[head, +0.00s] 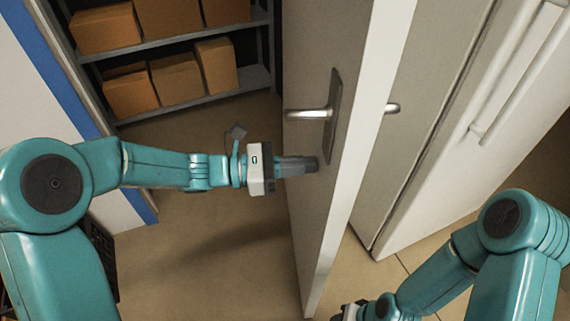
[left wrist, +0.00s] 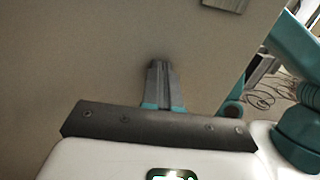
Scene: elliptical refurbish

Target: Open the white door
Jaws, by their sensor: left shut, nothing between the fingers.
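The white door (head: 303,215) stands ajar in the middle of the head view, its pale edge facing me. A metal lever handle (head: 308,114) on a dark plate is on its left face, and another lever end (head: 392,108) shows beyond the edge. My left gripper (head: 312,164) is shut and empty, its tips at the door's left face below the handle. In the left wrist view the shut fingers (left wrist: 161,75) point at the door's plain surface (left wrist: 100,60); whether they touch it I cannot tell. My right arm is at the lower right, its fingertips out of sight.
Behind the doorway, grey shelves (head: 188,99) hold several cardboard boxes (head: 176,78). A white cabinet or fridge with long bar handles (head: 520,80) stands right of the door. A blue-edged wall (head: 50,65) is at left.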

